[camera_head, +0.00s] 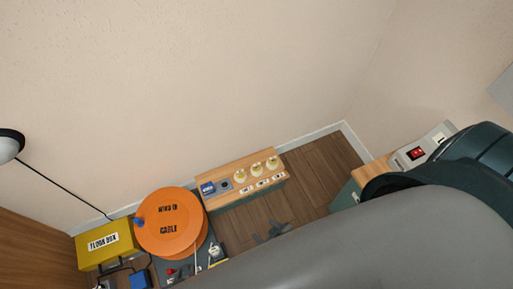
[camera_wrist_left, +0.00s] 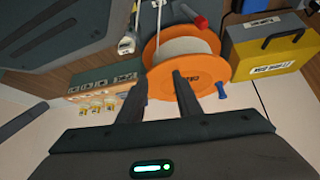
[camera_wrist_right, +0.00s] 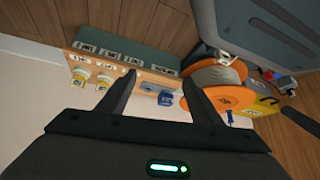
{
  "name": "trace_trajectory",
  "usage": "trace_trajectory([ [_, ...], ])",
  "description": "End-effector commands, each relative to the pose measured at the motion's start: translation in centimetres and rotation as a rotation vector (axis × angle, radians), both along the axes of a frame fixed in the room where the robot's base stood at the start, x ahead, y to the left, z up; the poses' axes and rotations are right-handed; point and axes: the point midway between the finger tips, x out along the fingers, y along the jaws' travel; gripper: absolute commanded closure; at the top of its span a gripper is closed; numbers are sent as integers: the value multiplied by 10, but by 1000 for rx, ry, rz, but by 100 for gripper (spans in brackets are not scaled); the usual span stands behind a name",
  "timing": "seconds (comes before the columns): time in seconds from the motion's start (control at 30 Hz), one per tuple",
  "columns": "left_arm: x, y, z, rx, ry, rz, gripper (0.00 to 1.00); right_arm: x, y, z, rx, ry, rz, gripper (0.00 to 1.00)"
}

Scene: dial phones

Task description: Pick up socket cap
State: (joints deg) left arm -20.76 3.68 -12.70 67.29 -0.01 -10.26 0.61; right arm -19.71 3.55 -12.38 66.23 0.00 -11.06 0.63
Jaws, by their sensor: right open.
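I cannot tell which of these is the socket cap. In the right wrist view the blue piece (camera_wrist_right: 165,98) shows between the fingers of my right gripper (camera_wrist_right: 159,78), which is open and empty, apart from the rack. My left gripper (camera_wrist_left: 160,78) is open and empty, with the orange reel beyond its fingers. In the left wrist view the yellow pieces (camera_wrist_left: 97,107) are left of it.
An orange cable reel (camera_head: 170,222) stands left of the rack, and a yellow floor box (camera_head: 104,243) farther left. A grey panel with a red switch (camera_head: 417,153) is at the right. My arm covers much of the lower head view. Wooden floor (camera_head: 322,170) is bare right of the rack.

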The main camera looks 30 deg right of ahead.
Motion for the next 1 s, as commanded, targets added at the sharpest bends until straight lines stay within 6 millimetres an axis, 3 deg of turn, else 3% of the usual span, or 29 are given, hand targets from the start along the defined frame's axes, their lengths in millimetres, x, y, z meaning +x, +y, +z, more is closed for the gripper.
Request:
trace_trajectory([
  [0.27, 24, -12, 8, -30, -45, 2, 69, 79, -31, -22, -39, 49, -54, 41],
  [0.47, 44, -26, 38, -69, -95, -3, 69, 160, -66, -24, -68, 124, -121, 41],
  [0.63, 51, -38, 77, -110, -140, -12, 69, 220, -93, -8, -73, 194, -180, 41],
  [0.8, 48, -45, 120, -149, -180, -26, 69, 258, -114, 16, -67, 263, -228, 41],
  [1.0, 39, -49, 158, -178, -210, -39, 69, 277, -127, 42, -53, 320, -258, 41],
])
